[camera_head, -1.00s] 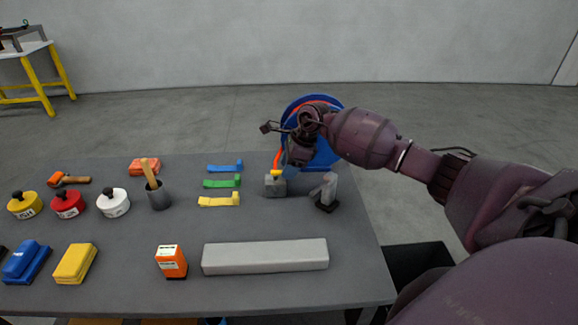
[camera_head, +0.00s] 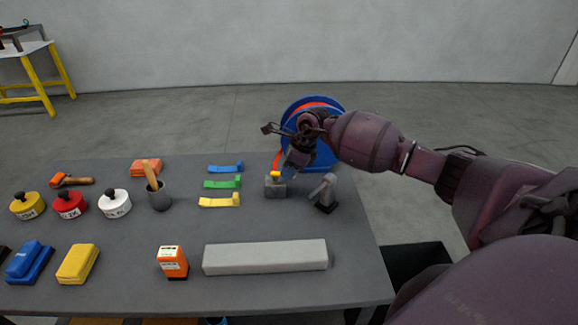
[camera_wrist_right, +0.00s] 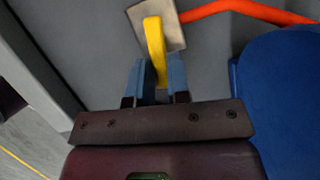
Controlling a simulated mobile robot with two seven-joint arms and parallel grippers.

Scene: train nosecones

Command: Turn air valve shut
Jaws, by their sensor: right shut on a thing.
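The air valve is a small grey block (camera_head: 276,189) with a yellow handle (camera_head: 275,173) on top, near the right end of the table. In the right wrist view the yellow handle (camera_wrist_right: 155,48) runs from the valve's grey block (camera_wrist_right: 176,18) down between the blue fingers. My right gripper (camera_wrist_right: 157,82) is shut on the handle's near end. In the head view my right gripper (camera_head: 288,172) is beside the valve, its fingertips partly hard to make out. My left gripper is not in view.
An orange hose (camera_wrist_right: 235,9) runs from the valve to a blue reel (camera_head: 330,154) behind the arm. A grey tool (camera_head: 326,190) stands to the valve's right. Blue, green and yellow pieces (camera_head: 222,184) lie to its left. A long grey bar (camera_head: 265,257) lies in front.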

